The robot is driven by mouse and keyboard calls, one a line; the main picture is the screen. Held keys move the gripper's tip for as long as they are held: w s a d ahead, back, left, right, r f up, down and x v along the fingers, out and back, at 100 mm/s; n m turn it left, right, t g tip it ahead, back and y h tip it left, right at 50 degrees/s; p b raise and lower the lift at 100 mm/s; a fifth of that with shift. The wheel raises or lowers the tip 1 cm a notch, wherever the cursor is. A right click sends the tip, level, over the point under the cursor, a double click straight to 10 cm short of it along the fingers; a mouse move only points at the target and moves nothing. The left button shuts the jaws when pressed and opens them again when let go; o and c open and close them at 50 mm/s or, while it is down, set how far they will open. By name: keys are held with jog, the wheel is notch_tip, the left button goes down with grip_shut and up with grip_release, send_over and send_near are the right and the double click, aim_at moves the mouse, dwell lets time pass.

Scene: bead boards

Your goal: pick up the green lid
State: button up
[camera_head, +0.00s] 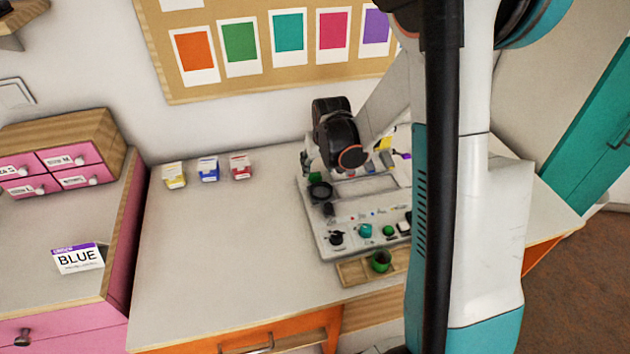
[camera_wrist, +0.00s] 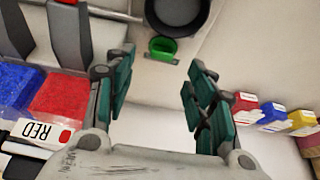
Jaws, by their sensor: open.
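My gripper (camera_wrist: 155,92) is open, with nothing between its teal fingers in the wrist view. A small green piece (camera_wrist: 163,48) lies beyond the fingertips, beside a dark round dish (camera_wrist: 178,14); I cannot tell whether it is the lid. In the head view, my gripper (camera_head: 310,163) is over the back left of the grey bead board (camera_head: 318,235), close to a green piece (camera_head: 315,176) by the dark dish. A small round green piece (camera_head: 389,231) sits at the board's front, apart from my gripper; it may be the lid.
A green cup (camera_head: 380,262) stands in a wooden tray (camera_head: 352,273) at the front. A teal piece (camera_head: 365,230) is on the board. Yellow, blue and red boxes (camera_head: 208,170) stand at the back left. Red beads (camera_wrist: 62,94) show at left in the wrist view.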

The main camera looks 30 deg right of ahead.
aim_at(315, 174)
jog(key=shift+b+x, duration=1.35)
jog(key=shift+x, duration=1.55)
jog(key=shift+a, duration=0.1)
jog(key=c, duration=0.7)
